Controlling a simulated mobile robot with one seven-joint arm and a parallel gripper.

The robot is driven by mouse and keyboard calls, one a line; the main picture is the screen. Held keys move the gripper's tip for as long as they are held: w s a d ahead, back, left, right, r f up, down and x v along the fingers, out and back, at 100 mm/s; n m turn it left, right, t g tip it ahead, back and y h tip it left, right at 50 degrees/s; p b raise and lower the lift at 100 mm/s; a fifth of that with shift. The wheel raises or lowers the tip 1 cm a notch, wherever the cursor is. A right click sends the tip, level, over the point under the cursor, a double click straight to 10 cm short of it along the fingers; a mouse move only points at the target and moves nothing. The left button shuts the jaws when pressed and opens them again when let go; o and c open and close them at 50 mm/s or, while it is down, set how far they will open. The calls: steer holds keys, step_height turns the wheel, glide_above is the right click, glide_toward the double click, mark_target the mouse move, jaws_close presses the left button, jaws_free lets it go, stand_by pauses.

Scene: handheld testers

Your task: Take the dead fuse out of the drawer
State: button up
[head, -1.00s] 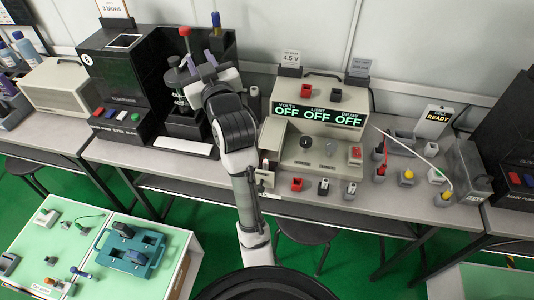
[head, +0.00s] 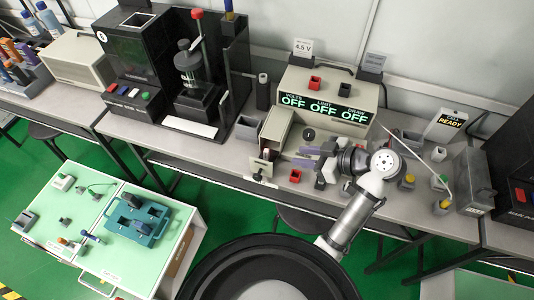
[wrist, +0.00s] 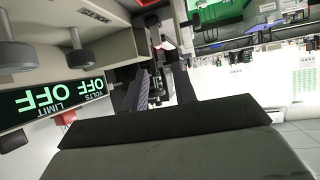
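The beige power supply (head: 326,90) stands on the bench with its display reading OFF three times. A narrow beige drawer (head: 277,127) sticks out at its left side, its front panel (head: 262,168) facing the bench edge. A small light-and-brown piece (head: 268,155) shows just behind that panel; it may be the fuse, but it is too small to be sure. My gripper (head: 305,157) is just right of the drawer front, apart from it, with its two purple fingers spread and nothing seen between them. In the wrist view, the fingers (wrist: 162,88) are apart beside the upside-down display.
A red socket block (head: 295,176) sits on the bench below my fingers. A grey open bin (head: 246,127) and a dark post (head: 263,92) stand left of the drawer. The black test machine (head: 165,60) is farther left. Yellow-topped blocks (head: 407,181) stand right of my wrist.

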mark_target(269, 152)
steer(key=shift+b+x, duration=2.9)
steer(key=shift+b, duration=0.3)
steer(key=shift+x, duration=1.4)
steer(key=p+x, duration=0.1)
steer(key=x, duration=0.4)
steer(key=shift+w+d+p, duration=0.1)
steer(key=shift+p, duration=0.3)
jaws_close()
